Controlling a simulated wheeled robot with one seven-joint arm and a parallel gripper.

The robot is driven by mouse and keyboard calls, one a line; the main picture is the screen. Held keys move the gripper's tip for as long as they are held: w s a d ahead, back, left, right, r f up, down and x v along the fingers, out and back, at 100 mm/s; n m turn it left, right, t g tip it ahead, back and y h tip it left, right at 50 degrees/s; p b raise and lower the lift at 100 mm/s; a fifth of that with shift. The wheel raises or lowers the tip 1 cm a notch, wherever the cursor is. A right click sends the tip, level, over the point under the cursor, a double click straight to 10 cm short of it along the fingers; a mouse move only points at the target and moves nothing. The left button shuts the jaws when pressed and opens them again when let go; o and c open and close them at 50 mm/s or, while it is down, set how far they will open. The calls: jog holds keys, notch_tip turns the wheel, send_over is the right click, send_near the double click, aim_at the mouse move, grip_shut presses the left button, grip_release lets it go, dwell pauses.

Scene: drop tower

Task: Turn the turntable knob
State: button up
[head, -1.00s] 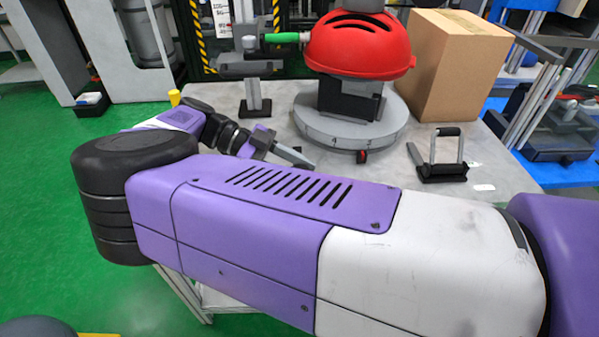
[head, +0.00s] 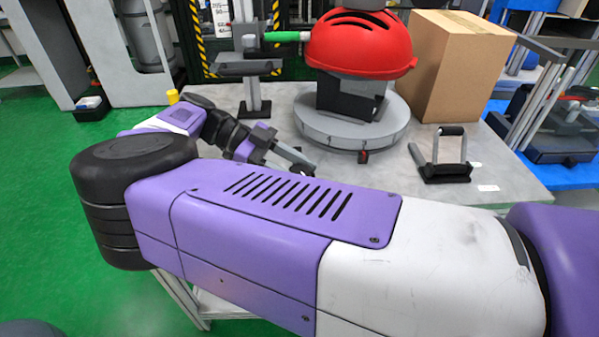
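The turntable (head: 395,137) is a round grey disc on the table, with a red helmet (head: 345,40) on a black block (head: 345,98) above it. A small dark knob with a bit of red (head: 363,157) sits at its front edge. My gripper (head: 304,166) is left of the knob, low near the table and apart from it. Its grey fingers point right, toward the knob side. They are small and partly hidden behind my own arm, so I cannot tell whether they are open or shut.
A cardboard box (head: 460,65) stands right of the turntable. A black clamp with an upright handle (head: 443,165) lies at the right front. A grey post stand (head: 250,65) with a green rod (head: 285,36) stands at the left. Bare table (head: 410,185) lies in front of the turntable.

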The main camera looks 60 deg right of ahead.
jog(key=shift+f+m+y+b, duration=0.1)
jog(key=shift+m+y+b, duration=0.65)
jog(key=shift+b, duration=2.25)
dwell(3.8)
dwell(0.5)
jog(key=o, duration=1.4)
jog(key=shift+c, duration=0.2)
jog(key=shift+g, duration=0.3)
jog(key=shift+r, duration=0.2)
